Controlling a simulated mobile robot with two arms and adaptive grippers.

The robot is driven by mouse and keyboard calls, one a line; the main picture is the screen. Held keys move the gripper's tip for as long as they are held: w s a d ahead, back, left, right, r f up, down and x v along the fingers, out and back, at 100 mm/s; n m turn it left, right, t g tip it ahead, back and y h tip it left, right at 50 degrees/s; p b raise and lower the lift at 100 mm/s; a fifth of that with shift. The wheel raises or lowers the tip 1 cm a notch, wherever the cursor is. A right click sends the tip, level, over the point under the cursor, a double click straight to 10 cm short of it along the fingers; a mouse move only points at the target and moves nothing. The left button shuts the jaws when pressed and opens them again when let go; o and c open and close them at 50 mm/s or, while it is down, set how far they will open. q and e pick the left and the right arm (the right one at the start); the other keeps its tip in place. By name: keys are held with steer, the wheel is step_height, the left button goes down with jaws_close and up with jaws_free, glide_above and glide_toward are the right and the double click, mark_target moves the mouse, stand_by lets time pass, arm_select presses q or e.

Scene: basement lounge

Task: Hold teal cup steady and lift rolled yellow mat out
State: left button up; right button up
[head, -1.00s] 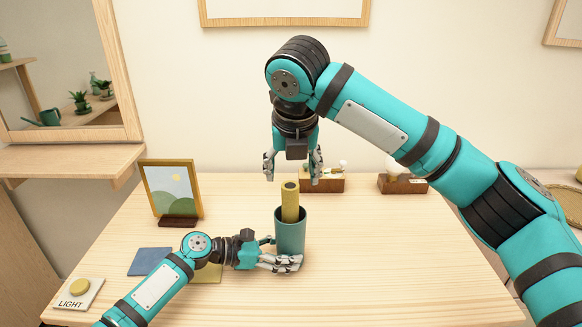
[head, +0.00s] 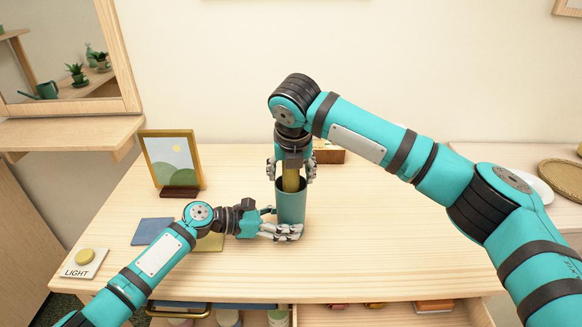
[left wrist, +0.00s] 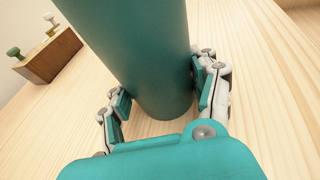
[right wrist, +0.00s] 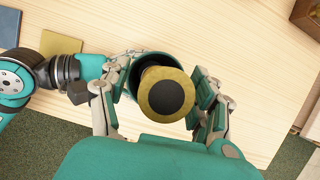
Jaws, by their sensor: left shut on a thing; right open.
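The teal cup (head: 291,205) stands upright on the wooden table (head: 370,215). The rolled yellow mat (head: 291,180) stands upright in it, its top above the rim. My left gripper (head: 285,231) is shut around the cup's lower part; the left wrist view shows its fingers on both sides of the cup (left wrist: 145,55). My right gripper (head: 291,172) points down from above, open, with one finger on each side of the mat's upper part. In the right wrist view the round end of the mat (right wrist: 166,97) sits between the open fingers (right wrist: 164,95).
A framed picture (head: 172,160) stands at the back left. Blue (head: 152,231) and yellow (head: 208,242) flat squares lie left of the cup, near a LIGHT button (head: 84,260). A wooden block (head: 329,156) stands behind my right gripper. The table right of the cup is clear.

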steer(key=c, duration=1.3)
steer(key=shift+r, duration=8.85)
arm_select(q)
steer(key=o, duration=1.2)
